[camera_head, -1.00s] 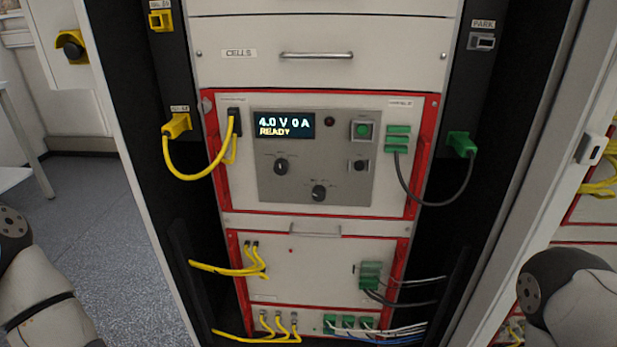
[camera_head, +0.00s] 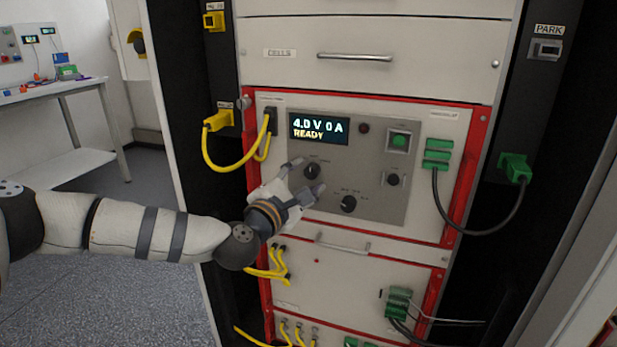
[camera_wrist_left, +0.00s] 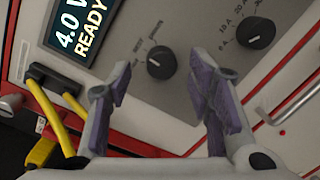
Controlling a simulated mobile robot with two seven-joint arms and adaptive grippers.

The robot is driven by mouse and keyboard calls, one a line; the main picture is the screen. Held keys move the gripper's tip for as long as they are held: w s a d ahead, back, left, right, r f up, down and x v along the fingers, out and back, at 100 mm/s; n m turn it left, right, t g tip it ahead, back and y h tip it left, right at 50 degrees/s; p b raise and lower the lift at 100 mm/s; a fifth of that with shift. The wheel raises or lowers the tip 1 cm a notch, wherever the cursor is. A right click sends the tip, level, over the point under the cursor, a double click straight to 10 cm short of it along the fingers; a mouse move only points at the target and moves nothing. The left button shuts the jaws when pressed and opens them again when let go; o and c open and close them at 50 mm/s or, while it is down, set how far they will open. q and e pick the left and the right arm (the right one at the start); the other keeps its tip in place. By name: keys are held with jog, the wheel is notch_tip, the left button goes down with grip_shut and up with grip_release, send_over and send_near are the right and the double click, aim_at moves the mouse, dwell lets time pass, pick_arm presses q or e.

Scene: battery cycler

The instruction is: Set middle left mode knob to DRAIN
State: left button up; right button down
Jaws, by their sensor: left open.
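The middle left mode knob (camera_head: 312,170) is a round black knob on the grey control panel (camera_head: 376,150), below the display. It also shows in the left wrist view (camera_wrist_left: 161,64), ahead of and between my fingers. Its printed labels are too small to read surely. My left gripper (camera_head: 307,178) is open and empty, with its fingers pointing at the panel around the knob's position. In the left wrist view the purple finger pads (camera_wrist_left: 160,95) stand wide apart, and the knob appears untouched. My right gripper is not in view.
The display (camera_head: 319,128) reads 4.0 V 0 A READY. A second black knob (camera_head: 348,204) sits lower right, near my gripper. A green button (camera_head: 399,141) and a small black knob (camera_head: 393,179) are further right. A yellow cable (camera_head: 222,168) loops at the left; a drawer handle (camera_head: 342,244) is below.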

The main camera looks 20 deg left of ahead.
pick_arm(q)
jog(key=shift+w+d, duration=0.2)
jog(key=shift+w, duration=0.85)
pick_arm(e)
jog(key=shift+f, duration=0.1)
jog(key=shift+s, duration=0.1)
pick_arm(q)
grip_shut()
